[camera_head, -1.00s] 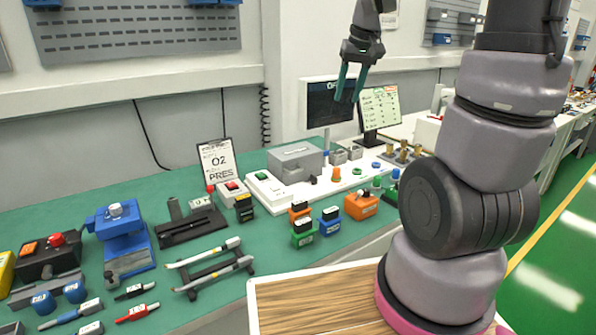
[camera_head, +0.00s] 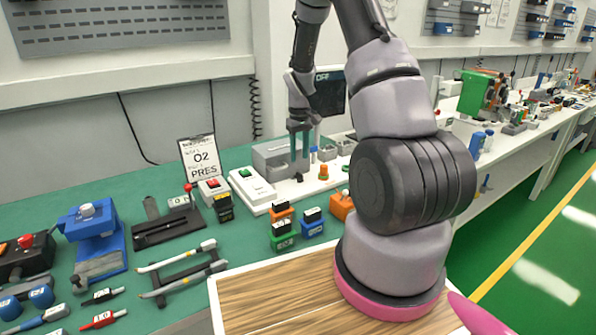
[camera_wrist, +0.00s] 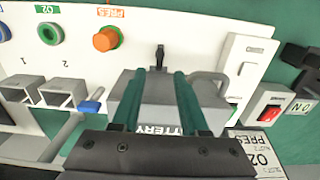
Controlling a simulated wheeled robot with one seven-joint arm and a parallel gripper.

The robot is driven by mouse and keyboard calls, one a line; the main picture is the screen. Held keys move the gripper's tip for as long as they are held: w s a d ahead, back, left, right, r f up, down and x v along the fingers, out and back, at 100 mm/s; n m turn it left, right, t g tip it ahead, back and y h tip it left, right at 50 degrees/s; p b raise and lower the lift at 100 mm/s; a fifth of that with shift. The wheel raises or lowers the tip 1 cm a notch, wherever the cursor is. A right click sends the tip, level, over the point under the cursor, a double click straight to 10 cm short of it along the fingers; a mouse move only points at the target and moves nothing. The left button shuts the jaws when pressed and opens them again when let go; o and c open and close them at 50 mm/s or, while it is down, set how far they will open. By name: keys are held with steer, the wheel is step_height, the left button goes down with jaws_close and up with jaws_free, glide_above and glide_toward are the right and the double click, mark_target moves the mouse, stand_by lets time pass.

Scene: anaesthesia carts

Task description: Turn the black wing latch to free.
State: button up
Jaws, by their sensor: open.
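The black wing latch (camera_wrist: 160,54) stands at the edge of the grey battery box (camera_wrist: 211,92) in the wrist view. It lies just beyond my fingertips, roughly in line with the gap between them. In the head view the latch (camera_head: 299,177) is a small dark shape on the white panel in front of the grey box (camera_head: 268,158). My gripper (camera_head: 299,158) points down over the right part of the box, its teal fingers apart and empty. In the wrist view my gripper (camera_wrist: 166,72) covers part of the box and its lettering.
The white panel (camera_wrist: 210,18) carries an orange knob (camera_wrist: 107,39), a green ring (camera_wrist: 48,34) and a blue-handled part (camera_wrist: 91,106). A white switch block (camera_wrist: 248,62) and a red rocker switch (camera_wrist: 270,113) sit beside the box. An O2 PRES sign (camera_head: 203,163) stands left.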

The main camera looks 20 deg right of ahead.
mark_target(300, 170)
step_height(300, 170, down, 7)
stand_by(0.3)
jaws_close()
